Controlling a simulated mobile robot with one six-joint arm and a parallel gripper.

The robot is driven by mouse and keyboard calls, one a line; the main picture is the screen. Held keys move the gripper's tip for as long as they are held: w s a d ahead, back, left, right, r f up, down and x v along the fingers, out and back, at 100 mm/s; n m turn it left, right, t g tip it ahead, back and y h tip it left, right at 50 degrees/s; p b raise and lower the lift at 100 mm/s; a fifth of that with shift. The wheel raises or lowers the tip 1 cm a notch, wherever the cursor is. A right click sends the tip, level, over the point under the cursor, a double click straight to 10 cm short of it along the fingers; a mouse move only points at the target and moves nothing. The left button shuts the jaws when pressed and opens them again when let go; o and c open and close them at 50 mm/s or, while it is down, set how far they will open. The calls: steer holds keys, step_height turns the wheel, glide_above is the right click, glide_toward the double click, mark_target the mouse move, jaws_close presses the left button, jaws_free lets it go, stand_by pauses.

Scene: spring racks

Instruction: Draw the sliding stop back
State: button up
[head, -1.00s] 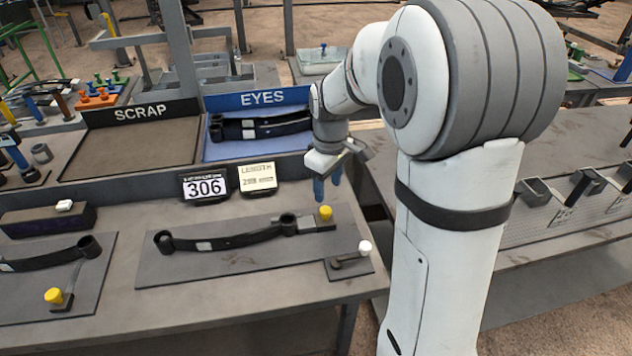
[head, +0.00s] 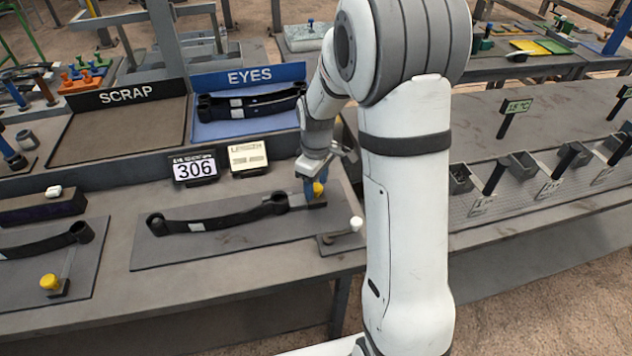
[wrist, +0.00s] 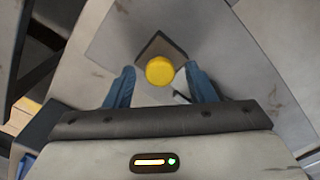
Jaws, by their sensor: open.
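The sliding stop has a yellow knob (head: 318,189) on a dark block, at the right end of the grey gauge plate (head: 240,235). In the wrist view the yellow knob (wrist: 160,70) lies between and slightly beyond my two blue fingertips. My gripper (head: 308,188) is open over the stop, with a finger on each side of the knob and no clear contact. A dark leaf spring (head: 225,217) with an eye at each end lies on the plate, its right eye next to the stop. How far the fingers reach down beside the knob is hard to tell.
A white-knobbed lever (head: 355,224) stands at the plate's right corner. Behind are a display reading 306 (head: 195,168), a small label screen (head: 248,155), the SCRAP tray (head: 120,135) and the blue EYES tray (head: 205,130) holding a spring. A second plate with a yellow knob (head: 50,282) is at left.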

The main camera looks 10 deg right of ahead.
steer(key=shift+c, duration=0.4)
jaws_close()
